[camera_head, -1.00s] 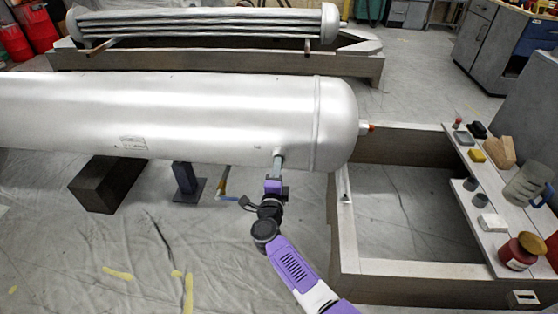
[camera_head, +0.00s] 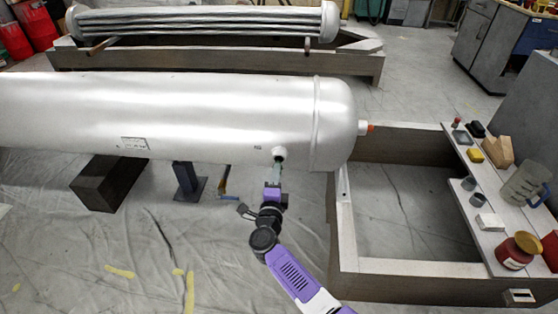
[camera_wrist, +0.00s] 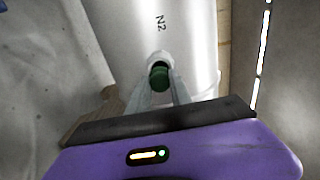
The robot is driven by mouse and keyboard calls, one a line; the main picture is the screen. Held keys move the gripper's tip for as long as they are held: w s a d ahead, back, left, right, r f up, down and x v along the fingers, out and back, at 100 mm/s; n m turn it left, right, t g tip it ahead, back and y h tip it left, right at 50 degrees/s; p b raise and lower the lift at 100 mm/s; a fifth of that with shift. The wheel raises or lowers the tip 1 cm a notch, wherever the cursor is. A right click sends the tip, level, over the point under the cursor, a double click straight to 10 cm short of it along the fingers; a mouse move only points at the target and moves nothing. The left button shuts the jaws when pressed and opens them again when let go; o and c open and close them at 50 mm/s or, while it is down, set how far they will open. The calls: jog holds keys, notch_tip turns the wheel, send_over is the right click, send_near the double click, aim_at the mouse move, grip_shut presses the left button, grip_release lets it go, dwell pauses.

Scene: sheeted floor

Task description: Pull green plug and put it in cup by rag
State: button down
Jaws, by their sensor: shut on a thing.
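The green plug (camera_wrist: 159,76) is between the fingertips of my gripper (camera_wrist: 160,90), which is shut on it. In the wrist view the white port (camera_wrist: 159,57) is just beyond the plug. Two small grey cups (camera_head: 470,184) (camera_head: 479,200) stand on the plank at right. A white folded item (camera_head: 490,222), possibly the rag, lies near the closer cup.
The plank (camera_head: 510,240) also holds a clear jug (camera_head: 525,184), a red jar (camera_head: 516,252), a yellow block (camera_head: 475,155), a wooden block (camera_head: 497,151) and a red-topped piece (camera_head: 456,123). An orange-tipped fitting (camera_head: 367,127) projects from the tank's end. A wooden frame (camera_head: 343,225) stands between.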

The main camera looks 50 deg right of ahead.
jog(key=shift+p+v, duration=0.4)
jog(key=shift+v, duration=0.4)
jog(key=shift+p+v, duration=1)
jog(key=shift+v, duration=1)
jog(key=w+a+r+n+t+y, duration=0.2)
jog(key=a+r+n+t+y, duration=0.25)
jog(key=a, duration=0.25)
jog(key=s+a+r+n+t+y, duration=0.1)
jog(key=s+a+n+y, duration=0.2)
jog(key=s+a+y, duration=0.3)
jog(key=s+a+r+n+t+y, duration=0.1)
jog(key=s+a+n+t+y, duration=0.2)
jog(key=a, duration=0.5)
notch_tip(320, 180, up, 18)
jog(key=s+g+p, duration=0.1)
jog(key=s+p, duration=0.2)
jog(key=p, duration=2.4)
jog(key=shift+f+y+p, duration=0.15)
jog(key=shift+y+p, duration=0.2)
jog(key=shift+p, duration=0.05)
